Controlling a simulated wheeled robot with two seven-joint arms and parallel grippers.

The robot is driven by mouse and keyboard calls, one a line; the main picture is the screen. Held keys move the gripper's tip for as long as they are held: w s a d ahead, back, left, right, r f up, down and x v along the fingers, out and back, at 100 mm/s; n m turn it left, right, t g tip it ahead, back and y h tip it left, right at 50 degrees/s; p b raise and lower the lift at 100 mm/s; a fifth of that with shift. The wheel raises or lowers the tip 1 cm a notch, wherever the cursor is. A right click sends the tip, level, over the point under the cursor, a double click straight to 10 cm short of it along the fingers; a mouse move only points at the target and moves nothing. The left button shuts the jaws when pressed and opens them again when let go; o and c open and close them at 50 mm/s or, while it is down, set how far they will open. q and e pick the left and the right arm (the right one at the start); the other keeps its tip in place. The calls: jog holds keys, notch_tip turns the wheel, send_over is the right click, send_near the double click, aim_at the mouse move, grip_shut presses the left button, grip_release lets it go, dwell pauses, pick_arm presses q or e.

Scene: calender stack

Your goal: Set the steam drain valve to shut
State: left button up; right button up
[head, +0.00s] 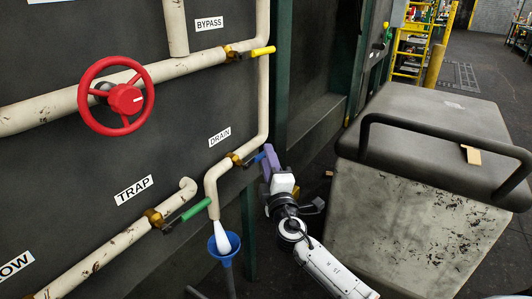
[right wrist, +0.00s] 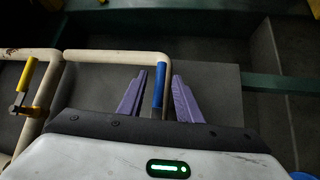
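The drain valve has a brass body (head: 235,159) on a cream pipe under the DRAIN label (head: 220,137). Its blue lever (head: 258,157) points to the right and slightly up, roughly along the pipe. My right gripper (head: 270,156) has purple fingers and is at the lever's end. The valve body is hidden there. My left gripper is not in view.
A blue funnel (head: 224,246) stands under the drain outlet, with a white plume above it. The yellow bypass lever (head: 262,51), green trap lever (head: 196,209) and red handwheel (head: 117,96) are on nearby pipes. A worn grey cart (head: 410,215) stands at right.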

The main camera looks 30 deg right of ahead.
jog(key=shift+x, duration=1.5)
jog(key=shift+c, duration=0.5)
grip_shut()
jog(key=shift+f, duration=0.1)
